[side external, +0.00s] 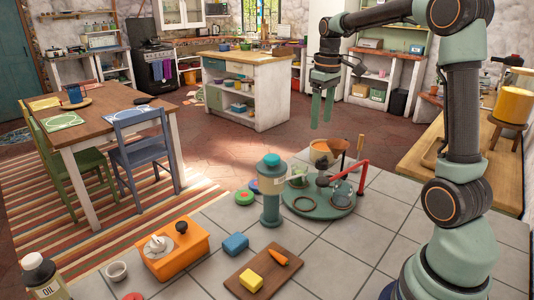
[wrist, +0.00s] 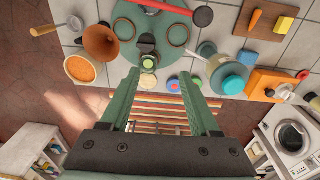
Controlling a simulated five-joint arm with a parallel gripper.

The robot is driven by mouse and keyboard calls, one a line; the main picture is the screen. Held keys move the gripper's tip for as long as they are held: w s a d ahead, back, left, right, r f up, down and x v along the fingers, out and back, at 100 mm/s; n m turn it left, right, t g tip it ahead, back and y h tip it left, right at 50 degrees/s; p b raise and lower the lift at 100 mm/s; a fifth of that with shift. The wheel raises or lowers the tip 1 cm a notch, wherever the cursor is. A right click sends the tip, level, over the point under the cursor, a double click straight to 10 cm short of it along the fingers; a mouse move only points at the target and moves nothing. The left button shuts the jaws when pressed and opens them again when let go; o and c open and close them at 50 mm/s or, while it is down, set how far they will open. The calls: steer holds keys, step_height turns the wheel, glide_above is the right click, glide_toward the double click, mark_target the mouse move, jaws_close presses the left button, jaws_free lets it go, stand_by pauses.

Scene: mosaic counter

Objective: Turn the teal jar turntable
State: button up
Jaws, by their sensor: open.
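The teal turntable (side external: 325,213) is a low round disc on the tiled counter. It carries rings, a dark central piece and a glass jar (side external: 341,192). It also shows at the top of the wrist view (wrist: 160,22). My gripper (side external: 322,122) is open and empty, pointing down, well above the counter and apart from the turntable. In the wrist view its two green fingers (wrist: 158,77) are spread below the disc's near edge.
A tall teal canister (side external: 270,195) stands close in front of the turntable's left side. An orange box (side external: 172,250), blue block (side external: 235,244) and wooden board (side external: 264,282) lie nearer. Tiles at right are clear.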

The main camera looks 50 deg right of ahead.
mark_target(323, 158)
steer(key=shift+g, duration=0.3)
steer(key=d+f, duration=0.1)
steer(key=f, duration=0.3)
steer(key=d+f, duration=0.1)
steer(key=f, duration=0.4)
steer(key=d+f, duration=0.1)
steer(key=f, duration=0.3)
steer(key=shift+w+d+f, duration=0.15)
steer(key=shift+d+f, duration=0.05)
steer(key=shift+f, duration=0.05)
jaws_close()
stand_by(0.8)
